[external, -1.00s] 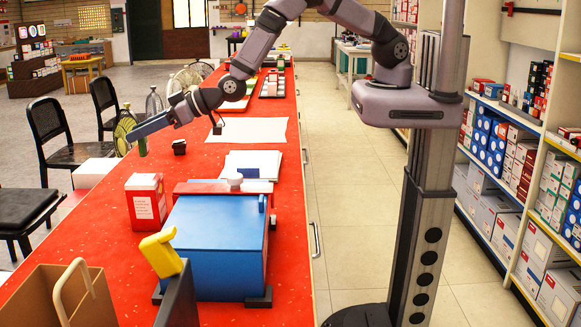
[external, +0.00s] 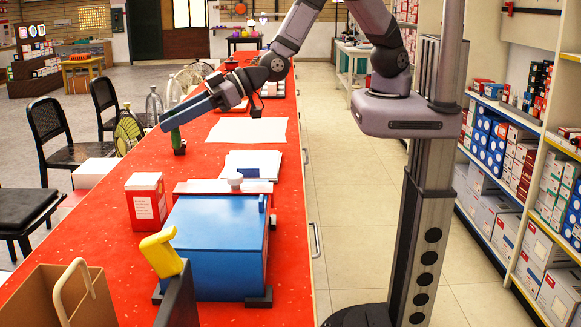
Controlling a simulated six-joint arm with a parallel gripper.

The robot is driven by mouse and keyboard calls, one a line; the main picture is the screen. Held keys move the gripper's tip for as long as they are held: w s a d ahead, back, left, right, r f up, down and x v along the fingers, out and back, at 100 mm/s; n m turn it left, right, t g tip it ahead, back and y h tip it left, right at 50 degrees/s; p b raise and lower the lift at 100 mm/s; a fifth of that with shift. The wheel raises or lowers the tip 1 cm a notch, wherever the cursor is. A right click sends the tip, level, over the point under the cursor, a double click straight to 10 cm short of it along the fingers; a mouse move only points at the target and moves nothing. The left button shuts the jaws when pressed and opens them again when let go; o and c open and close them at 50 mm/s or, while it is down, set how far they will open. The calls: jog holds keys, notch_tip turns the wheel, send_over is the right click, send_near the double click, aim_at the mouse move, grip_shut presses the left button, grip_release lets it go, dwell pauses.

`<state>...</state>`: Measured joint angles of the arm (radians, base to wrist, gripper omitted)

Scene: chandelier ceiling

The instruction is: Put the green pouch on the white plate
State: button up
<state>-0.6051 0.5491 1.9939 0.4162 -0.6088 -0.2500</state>
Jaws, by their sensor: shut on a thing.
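My gripper (external: 168,121) is shut on a green thing (external: 176,136), which I take to be the green pouch. It hangs upright below the jaws over the left side of the red counter, just above or in front of a small black object (external: 180,150); I cannot tell whether they touch. I cannot make out a white plate for certain. A flat white sheet (external: 250,130) lies on the counter to the right of my gripper.
A blue box (external: 215,235), a red and white carton (external: 146,200) and a white stack (external: 252,160) stand nearer on the red counter (external: 105,260). Fans and bottles stand along the left edge. My forearm hides part of the counter behind.

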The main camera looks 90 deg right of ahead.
jog(key=s+d+f, duration=0.4)
jog(key=s, duration=0.5)
jog(key=shift+n+y, duration=0.3)
jog(key=shift+y, duration=0.1)
jog(key=shift+w+f+p, duration=0.15)
jog(key=shift+f+p, duration=0.25)
jog(key=shift+f, duration=2.15)
jog(key=shift+w+f+p, duration=0.15)
jog(key=shift+f+p, duration=0.2)
jog(key=shift+f, duration=2.2)
jog(key=shift+f, duration=0.2)
jog(key=o, duration=1)
jog(key=shift+r, duration=0.2)
jog(key=shift+s, duration=0.1)
